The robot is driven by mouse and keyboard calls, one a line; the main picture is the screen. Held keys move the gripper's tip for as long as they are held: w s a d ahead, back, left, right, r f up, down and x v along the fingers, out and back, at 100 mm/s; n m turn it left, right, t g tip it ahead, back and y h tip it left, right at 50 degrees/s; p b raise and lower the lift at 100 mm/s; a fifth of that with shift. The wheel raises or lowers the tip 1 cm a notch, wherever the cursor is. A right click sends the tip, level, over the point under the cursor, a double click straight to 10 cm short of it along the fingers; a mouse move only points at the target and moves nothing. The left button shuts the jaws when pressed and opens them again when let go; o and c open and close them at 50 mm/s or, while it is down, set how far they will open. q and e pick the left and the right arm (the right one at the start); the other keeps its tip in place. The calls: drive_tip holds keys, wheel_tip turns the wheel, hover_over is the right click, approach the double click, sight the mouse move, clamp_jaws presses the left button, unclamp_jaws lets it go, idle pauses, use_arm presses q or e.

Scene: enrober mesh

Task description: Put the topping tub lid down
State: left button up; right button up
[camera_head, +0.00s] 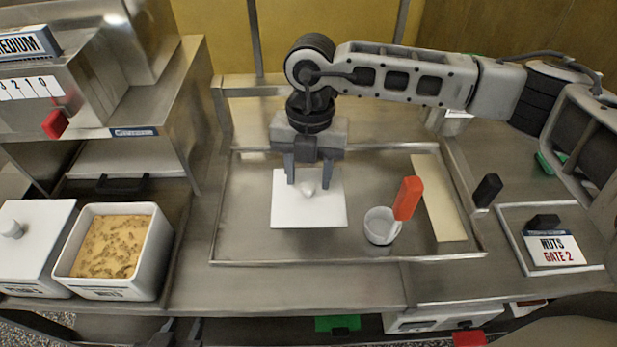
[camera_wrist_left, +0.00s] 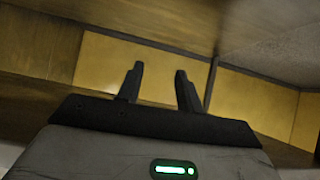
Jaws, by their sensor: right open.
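The white square topping tub lid (camera_head: 310,212) lies flat on the metal tray (camera_head: 245,240) in the head view. Its small pale knob (camera_head: 308,188) points up. My right gripper (camera_head: 308,184) comes in from the right and points down over the lid. Its two fingers are open, one on each side of the knob, with gaps showing. The open topping tub (camera_head: 158,250), filled with tan chopped nuts, stands at the left. My left gripper (camera_wrist_left: 158,82) is not in the head view; in the left wrist view its fingers are apart with nothing between them.
A second white tub with its lid on (camera_head: 35,240) stands at the far left. A white cup (camera_head: 380,228) with a red-handled tool (camera_head: 408,198) and a beige strip (camera_head: 440,200) are right of the lid. A "NUTS GATE 2" sign (camera_head: 555,250) is further right.

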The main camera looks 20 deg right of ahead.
wheel_tip(320, 180, up, 10)
drive_tip(key=w+b, duration=0.1)
drive_tip(key=shift+d+r+b, duration=0.2)
drive_tip(key=shift+d+b, duration=0.05)
drive_tip(key=shift+b, duration=0.05)
idle(0.3)
